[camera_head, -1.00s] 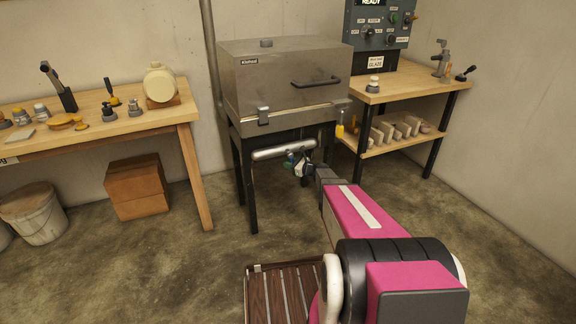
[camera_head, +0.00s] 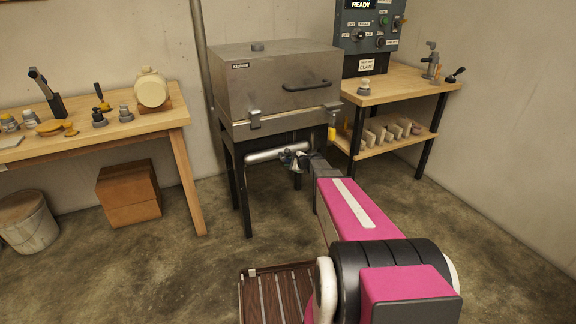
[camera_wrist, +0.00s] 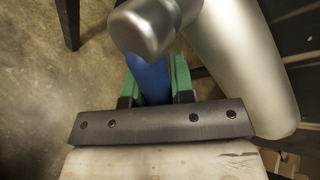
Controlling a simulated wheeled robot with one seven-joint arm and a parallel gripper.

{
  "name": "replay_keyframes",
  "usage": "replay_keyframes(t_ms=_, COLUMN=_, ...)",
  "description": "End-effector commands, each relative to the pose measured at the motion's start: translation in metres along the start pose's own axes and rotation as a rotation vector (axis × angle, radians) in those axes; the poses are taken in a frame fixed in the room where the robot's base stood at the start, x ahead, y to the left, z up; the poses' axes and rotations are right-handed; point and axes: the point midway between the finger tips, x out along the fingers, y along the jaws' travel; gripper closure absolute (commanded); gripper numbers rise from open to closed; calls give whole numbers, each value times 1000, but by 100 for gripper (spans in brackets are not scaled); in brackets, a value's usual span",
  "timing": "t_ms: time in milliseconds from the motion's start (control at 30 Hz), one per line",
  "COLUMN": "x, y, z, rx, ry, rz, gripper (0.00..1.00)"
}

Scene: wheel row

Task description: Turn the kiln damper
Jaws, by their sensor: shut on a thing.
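The metal kiln (camera_head: 275,85) stands on dark legs against the back wall. A silver pipe (camera_head: 262,155) runs under its front; in the wrist view the pipe (camera_wrist: 240,65) passes on the right. A blue handle (camera_wrist: 152,80) with a rounded metal end (camera_wrist: 145,28) is beside the pipe in the wrist view. My gripper (camera_wrist: 155,72) is shut on the blue handle, a green finger on each side of it. In the head view my gripper (camera_head: 298,160) is small, just below the pipe's right end, and the handle is hard to make out there.
A yellow-handled part (camera_head: 331,133) hangs at the kiln's right front corner. A wooden bench (camera_head: 160,120) with tools stands left and a shelf table (camera_head: 400,92) right, under a control panel (camera_head: 370,25).

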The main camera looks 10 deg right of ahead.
Motion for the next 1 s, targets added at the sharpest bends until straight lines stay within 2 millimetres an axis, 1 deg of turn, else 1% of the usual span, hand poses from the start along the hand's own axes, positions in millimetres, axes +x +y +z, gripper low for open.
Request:
replay_keyframes(t_ms=533, x=-2, y=-1, z=-1, rx=-23, ry=16, rz=0, gripper=100)
replay_keyframes(t_ms=567, x=-2, y=-1, z=-1, rx=-23, ry=16, rz=1, gripper=74)
replay_keyframes(t_ms=600, x=-2, y=-1, z=0, rx=-22, ry=16, rz=0, gripper=61)
replay_keyframes(t_ms=633, x=-2, y=-1, z=0, rx=-22, ry=16, rz=0, gripper=52)
replay_keyframes(t_ms=1000, x=0, y=-2, z=0, rx=-10, ry=7, rz=-3, gripper=52)
